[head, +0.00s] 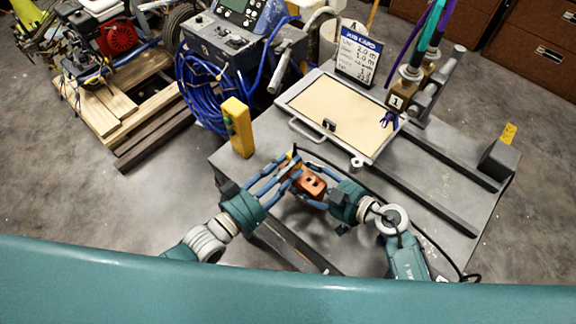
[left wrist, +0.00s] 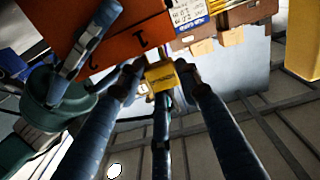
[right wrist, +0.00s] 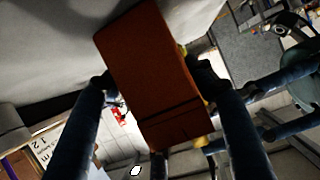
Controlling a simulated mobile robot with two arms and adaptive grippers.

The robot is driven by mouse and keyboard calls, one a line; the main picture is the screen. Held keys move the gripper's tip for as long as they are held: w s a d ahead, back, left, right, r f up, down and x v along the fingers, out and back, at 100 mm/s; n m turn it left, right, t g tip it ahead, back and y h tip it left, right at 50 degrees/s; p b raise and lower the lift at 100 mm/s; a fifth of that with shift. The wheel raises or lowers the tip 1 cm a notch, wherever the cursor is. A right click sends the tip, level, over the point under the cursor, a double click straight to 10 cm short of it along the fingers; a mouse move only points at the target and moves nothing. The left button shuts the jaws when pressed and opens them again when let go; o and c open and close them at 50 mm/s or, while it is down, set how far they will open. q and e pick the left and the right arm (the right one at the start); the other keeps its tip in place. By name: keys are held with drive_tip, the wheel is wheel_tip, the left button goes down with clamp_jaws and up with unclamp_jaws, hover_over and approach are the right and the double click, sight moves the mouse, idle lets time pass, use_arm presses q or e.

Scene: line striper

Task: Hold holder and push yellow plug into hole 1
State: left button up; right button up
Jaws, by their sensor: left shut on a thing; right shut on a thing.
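The holder fills the space between the fingers in the right wrist view (right wrist: 150,75). My left gripper (head: 290,170) is shut on the yellow plug (left wrist: 161,77), close to the holder. In the left wrist view the holder (left wrist: 120,35) carries dark marks, one like a 1. Fingers hide most of the plug in the head view. I cannot tell whether its tip is in a hole.
A grey table (head: 440,215) lies under and behind the grippers, with a tan-topped panel (head: 335,110) and a job card sign (head: 358,58). A yellow post (head: 238,127) stands left of the grippers. A black cable runs near the right arm. Blue hose hangs behind.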

use_arm(q)
drive_tip(key=shift+s+f, duration=0.1)
drive_tip(key=shift+f, duration=0.75)
idle(0.8)
drive_tip(key=shift+r, duration=0.2)
drive_tip(key=shift+r, duration=0.55)
drive_tip(key=o, duration=1.7)
drive_tip(key=shift+c, duration=0.2)
drive_tip(key=v, duration=0.7)
drive_tip(key=shift+r, duration=0.15)
